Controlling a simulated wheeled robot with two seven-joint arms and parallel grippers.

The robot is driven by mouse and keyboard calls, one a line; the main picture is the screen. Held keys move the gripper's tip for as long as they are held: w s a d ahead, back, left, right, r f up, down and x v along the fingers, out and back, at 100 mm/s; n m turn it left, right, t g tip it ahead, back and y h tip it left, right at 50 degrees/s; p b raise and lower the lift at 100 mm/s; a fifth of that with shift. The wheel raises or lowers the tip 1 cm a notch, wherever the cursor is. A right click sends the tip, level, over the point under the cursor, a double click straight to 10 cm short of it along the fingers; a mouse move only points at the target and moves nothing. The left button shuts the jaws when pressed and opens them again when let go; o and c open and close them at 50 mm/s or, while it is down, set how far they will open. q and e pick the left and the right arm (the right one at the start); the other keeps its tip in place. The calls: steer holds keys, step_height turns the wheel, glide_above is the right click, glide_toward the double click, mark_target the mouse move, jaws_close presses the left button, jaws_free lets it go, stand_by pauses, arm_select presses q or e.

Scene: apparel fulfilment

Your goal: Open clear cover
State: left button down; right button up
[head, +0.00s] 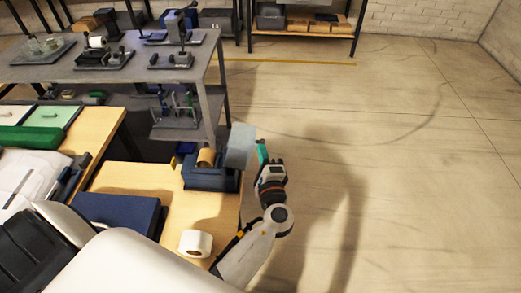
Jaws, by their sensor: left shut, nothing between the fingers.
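A dark blue device (210,179) sits at the far right corner of the wooden table. It has a brown roll (206,157) on top. A clear, bluish cover panel (240,146) stands raised at the right side of the device, beside the roll. My right gripper is not in view.
A white roll (196,243) stands near the table's (180,213) right edge. A dark blue box (118,212) lies left of it. A grey shelf (75,72) with several tools stands behind. The concrete floor (420,170) to the right is clear.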

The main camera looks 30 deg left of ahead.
arm_select(q)
steer(key=shift+s+a+r+n, duration=0.3)
steer(key=shift+a+r+n, duration=0.2)
steer(key=shift+r+n, duration=0.05)
steer(key=shift+s+a+r+n, duration=0.25)
steer(key=shift+a+r+n, duration=0.2)
steer(key=shift+r+n, duration=0.1)
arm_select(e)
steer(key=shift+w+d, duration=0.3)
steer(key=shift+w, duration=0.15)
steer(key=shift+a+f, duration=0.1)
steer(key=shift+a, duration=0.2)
